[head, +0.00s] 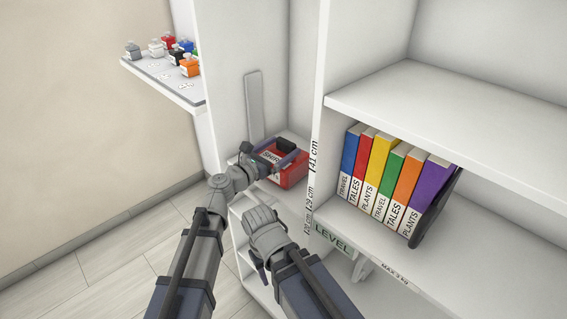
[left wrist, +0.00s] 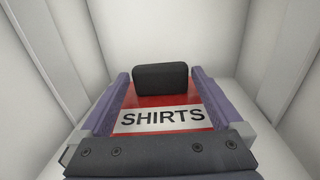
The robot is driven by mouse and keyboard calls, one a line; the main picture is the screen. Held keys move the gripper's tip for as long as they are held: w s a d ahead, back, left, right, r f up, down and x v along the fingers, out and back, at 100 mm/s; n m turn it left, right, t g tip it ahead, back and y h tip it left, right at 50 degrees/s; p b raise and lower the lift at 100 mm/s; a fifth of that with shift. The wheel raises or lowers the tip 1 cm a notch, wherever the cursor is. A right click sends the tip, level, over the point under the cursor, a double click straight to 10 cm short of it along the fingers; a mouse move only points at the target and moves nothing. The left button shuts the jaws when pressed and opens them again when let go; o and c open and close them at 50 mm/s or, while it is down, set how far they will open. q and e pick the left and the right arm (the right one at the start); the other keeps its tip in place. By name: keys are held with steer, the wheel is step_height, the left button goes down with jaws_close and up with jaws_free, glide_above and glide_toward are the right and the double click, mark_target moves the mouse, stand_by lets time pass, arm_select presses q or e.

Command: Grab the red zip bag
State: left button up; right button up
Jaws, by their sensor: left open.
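The red zip bag (head: 291,176) sits in a narrow white shelf bay in the head view. In the left wrist view the bag (left wrist: 162,99) has a white SHIRTS label and a black block-shaped grip (left wrist: 160,77) at its far part. My left gripper (head: 277,154) is over the bag, open. In the left wrist view its two purple-grey fingers lie on either side of the label and black grip, with gaps to the grip. Whether they touch the bag is unclear. My right arm comes in at the bottom middle; its gripper fingers cannot be made out clearly.
A white upright panel (head: 316,120) separates the narrow bay from a shelf with several coloured books (head: 383,178) held by a dark bookend (head: 436,208). A small shelf (head: 163,86) at upper left holds several little bottles. White walls flank the bag closely.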

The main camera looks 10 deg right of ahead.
arm_select(q)
jaws_close()
stand_by(0.8)
